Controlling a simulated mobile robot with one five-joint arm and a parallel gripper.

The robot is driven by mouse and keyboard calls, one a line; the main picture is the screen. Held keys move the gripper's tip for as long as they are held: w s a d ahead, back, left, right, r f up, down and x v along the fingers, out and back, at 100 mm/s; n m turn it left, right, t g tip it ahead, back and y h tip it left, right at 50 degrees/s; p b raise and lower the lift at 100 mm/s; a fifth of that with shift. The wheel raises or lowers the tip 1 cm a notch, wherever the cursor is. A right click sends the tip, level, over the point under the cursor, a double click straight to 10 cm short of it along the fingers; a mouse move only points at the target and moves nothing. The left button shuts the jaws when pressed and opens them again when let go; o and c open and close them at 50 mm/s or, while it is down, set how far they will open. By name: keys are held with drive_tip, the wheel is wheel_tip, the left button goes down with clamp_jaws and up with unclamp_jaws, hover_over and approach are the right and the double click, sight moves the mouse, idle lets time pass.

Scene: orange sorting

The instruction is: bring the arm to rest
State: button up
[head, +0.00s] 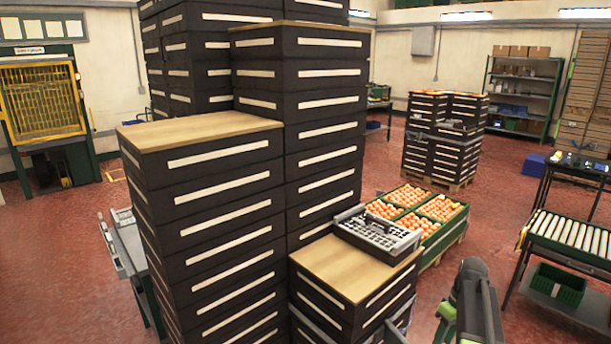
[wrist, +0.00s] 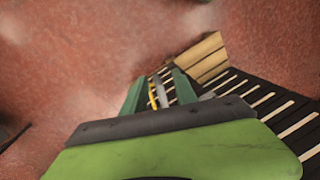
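In the wrist view, my gripper (wrist: 158,90) has its two green fingers apart, with a gap between them. A narrow yellow strip and a grey piece show in the gap; I cannot tell what they belong to. No orange shows between the fingers. In the head view, part of my dark and green arm rises at the lower right, and the fingertips cannot be made out there.
Tall stacks of black crates (head: 225,225) with wooden tops fill the middle. A grey tray (head: 378,235) sits on a low stack (head: 350,275). Behind it stand green crates of oranges (head: 440,208). A roller conveyor (head: 570,235) is at right. Red floor (head: 60,270) is open at left.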

drive_tip(key=a+n, duration=0.2)
drive_tip(key=a, duration=1.4)
drive_tip(key=s+a+m+h, duration=0.1)
drive_tip(key=s+a+m, duration=0.5)
drive_tip(key=s+a, duration=0.1)
drive_tip(key=shift+s+a+f+m+t+h, duration=0.2)
drive_tip(key=shift+a+m+t+h, duration=0.15)
drive_tip(key=shift+a, duration=0.35)
